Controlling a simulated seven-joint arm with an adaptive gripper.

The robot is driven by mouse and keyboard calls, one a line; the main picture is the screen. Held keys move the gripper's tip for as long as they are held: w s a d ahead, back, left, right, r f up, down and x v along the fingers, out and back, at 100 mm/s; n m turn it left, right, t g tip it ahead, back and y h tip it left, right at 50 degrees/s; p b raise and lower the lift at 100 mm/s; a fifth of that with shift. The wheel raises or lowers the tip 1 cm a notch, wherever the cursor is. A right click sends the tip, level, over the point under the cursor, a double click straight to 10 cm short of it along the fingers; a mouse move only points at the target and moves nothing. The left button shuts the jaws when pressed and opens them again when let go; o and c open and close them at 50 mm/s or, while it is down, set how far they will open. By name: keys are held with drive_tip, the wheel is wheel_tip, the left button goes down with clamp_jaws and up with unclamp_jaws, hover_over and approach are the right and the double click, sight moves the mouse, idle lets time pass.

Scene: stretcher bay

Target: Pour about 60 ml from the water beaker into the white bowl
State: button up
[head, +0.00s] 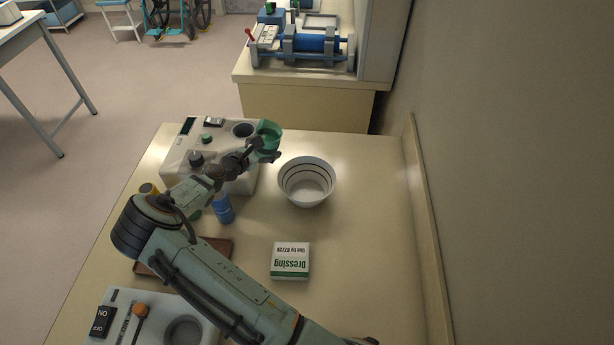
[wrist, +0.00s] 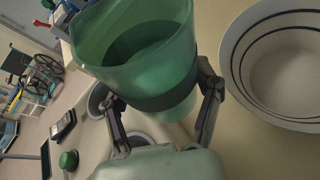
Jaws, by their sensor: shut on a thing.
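A green translucent beaker (wrist: 170,65) with a dark band is held between the fingers of my gripper (wrist: 165,105). In the head view the beaker (head: 268,135) is up near the back of the table, left of and behind the white bowl. Liquid seems to show inside the beaker; its exact level is unclear. My gripper (head: 262,154) is shut on it. The white bowl (head: 307,182) has dark rings inside and stands upright on the table. It also shows at the right of the wrist view (wrist: 285,65), apart from the beaker. The bowl's visible inside looks empty.
A beige device (head: 175,158) with knobs and a round well stands left of the bowl. A blue container (head: 223,210), a brown tray (head: 220,247) and a white-green Dressing box (head: 290,262) are nearer. Another device (head: 127,300) is front left. The table right of the bowl is clear.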

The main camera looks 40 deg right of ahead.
sight(274, 150)
drive_tip(key=shift+s+d+f, duration=0.1)
drive_tip(key=shift+s+f, duration=0.1)
drive_tip(key=shift+s+m+t, duration=0.1)
drive_tip(key=shift+m+t, duration=0.3)
drive_tip(key=shift+m, duration=0.1)
drive_tip(key=shift+s+d+r+m+t, duration=0.3)
drive_tip(key=shift+s+r+m+t, duration=0.4)
drive_tip(key=shift+s+r+m, duration=0.25)
drive_tip(key=shift+w+f+m+t, duration=0.25)
drive_tip(key=shift+f+m+t, duration=0.4)
drive_tip(key=shift+m, duration=0.5)
drive_tip(key=shift+r+m+t, duration=0.45)
drive_tip(key=shift+r+m, duration=0.1)
drive_tip(key=shift+m, duration=0.15)
drive_tip(key=shift+f+m+t, duration=0.2)
drive_tip(key=shift+m+t, duration=0.2)
drive_tip(key=shift+m, duration=0.3)
drive_tip(key=shift+s+d+r+m+t, duration=0.15)
drive_tip(key=shift+s+r+m+t, duration=0.2)
drive_tip(key=shift+s, duration=0.2)
